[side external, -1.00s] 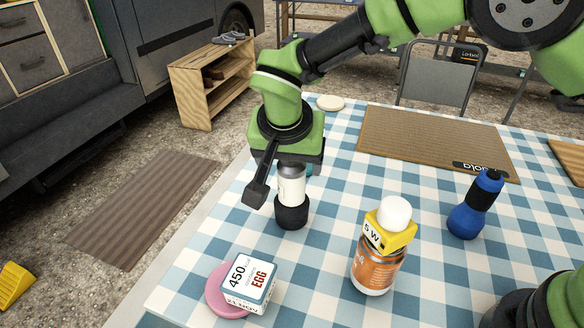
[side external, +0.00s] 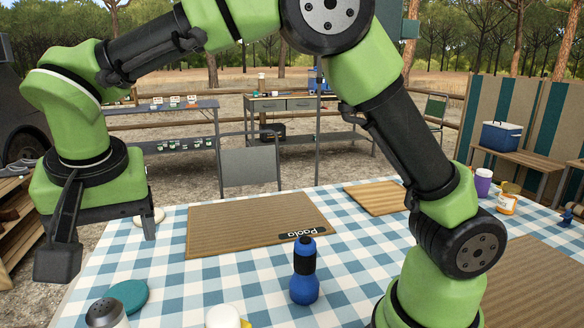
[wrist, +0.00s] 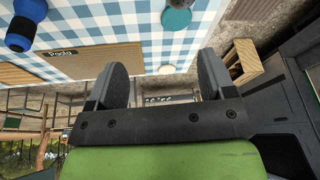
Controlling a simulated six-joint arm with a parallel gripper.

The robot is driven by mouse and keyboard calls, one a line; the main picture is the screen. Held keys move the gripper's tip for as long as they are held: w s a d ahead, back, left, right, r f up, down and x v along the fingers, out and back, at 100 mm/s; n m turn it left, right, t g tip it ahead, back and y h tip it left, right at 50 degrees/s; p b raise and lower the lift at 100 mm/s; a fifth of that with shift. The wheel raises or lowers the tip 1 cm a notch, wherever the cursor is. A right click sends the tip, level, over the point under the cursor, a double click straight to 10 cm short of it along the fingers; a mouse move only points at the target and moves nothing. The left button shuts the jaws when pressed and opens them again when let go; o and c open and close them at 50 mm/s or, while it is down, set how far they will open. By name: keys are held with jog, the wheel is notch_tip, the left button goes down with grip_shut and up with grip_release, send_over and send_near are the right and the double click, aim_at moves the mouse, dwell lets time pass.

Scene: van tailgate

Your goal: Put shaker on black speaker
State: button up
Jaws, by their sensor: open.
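A grey round top at the upper edge of the wrist view (wrist: 181,4) seems to be the same shaker. The black speaker is not visible now; the area under the shaker is out of frame. My gripper (side external: 103,248) is raised above the table's left side, its two fingers apart and empty. In the wrist view, nothing is between the fingers (wrist: 162,75).
A teal disc (side external: 128,295) lies beside the shaker. A blue bottle (side external: 304,275) stands mid-table, and a white-topped yellow item (side external: 224,317) is at the lower edge. A brown mat (side external: 250,225) lies behind them. A cream disc (side external: 150,216) is near my gripper.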

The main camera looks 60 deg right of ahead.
jog(key=s+d+r+n+t+y, duration=0.1)
jog(key=s+d+r+y, duration=0.2)
jog(key=s+d+r, duration=0.65)
jog(key=s+d+f+n+t, duration=0.1)
jog(key=s+d, duration=0.4)
jog(key=s, duration=0.5)
notch_tip(320, 180, down, 2)
jog(key=shift+s+f+n+t+y, duration=0.1)
jog(key=shift+s+n+t+y, duration=0.2)
jog(key=shift+t, duration=0.6)
